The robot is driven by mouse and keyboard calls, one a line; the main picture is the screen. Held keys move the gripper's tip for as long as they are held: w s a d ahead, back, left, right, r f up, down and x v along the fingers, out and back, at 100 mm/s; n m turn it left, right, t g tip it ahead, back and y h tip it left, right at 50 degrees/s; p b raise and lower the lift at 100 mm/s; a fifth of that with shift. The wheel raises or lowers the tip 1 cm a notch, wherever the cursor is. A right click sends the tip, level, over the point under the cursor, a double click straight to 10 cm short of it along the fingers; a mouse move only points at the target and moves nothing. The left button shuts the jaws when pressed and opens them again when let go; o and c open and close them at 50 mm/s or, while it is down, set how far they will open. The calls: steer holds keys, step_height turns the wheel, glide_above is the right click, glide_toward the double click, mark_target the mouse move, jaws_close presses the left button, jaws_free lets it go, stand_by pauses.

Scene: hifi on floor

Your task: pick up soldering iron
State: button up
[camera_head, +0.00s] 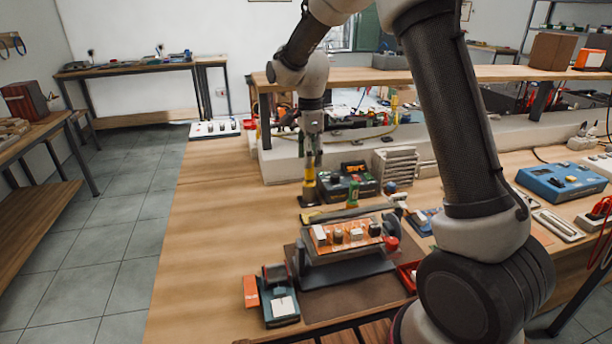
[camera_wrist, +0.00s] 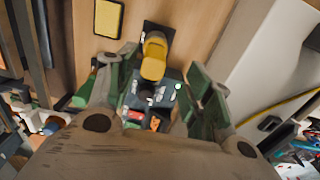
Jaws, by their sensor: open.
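A yellow upright piece with a dark base (camera_head: 309,182), which looks like the soldering iron in its stand, is on the wooden workbench. In the wrist view, its yellow part (camera_wrist: 153,62) shows between my fingers. My gripper (camera_head: 314,146) points down from above, close over it. In the wrist view my gripper (camera_wrist: 158,66) has its two greenish fingers spread, one on each side, with nothing clamped. I cannot tell whether either finger touches the yellow part. The iron's tip is not visible.
A dark control box with knobs (camera_head: 352,184) stands just right of the yellow piece. An orange-topped rack (camera_head: 345,236) sits nearer, with a teal meter (camera_head: 280,296) at the front. A raised shelf (camera_head: 345,76) runs behind. The bench's left side is clear.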

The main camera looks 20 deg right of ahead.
mark_target(309, 175)
steer(key=f, duration=0.6)
steer(key=shift+s+a+f, duration=0.1)
steer(key=shift+s+a, duration=0.15)
steer(key=shift+s, duration=0.15)
steer(key=c, duration=1.1)
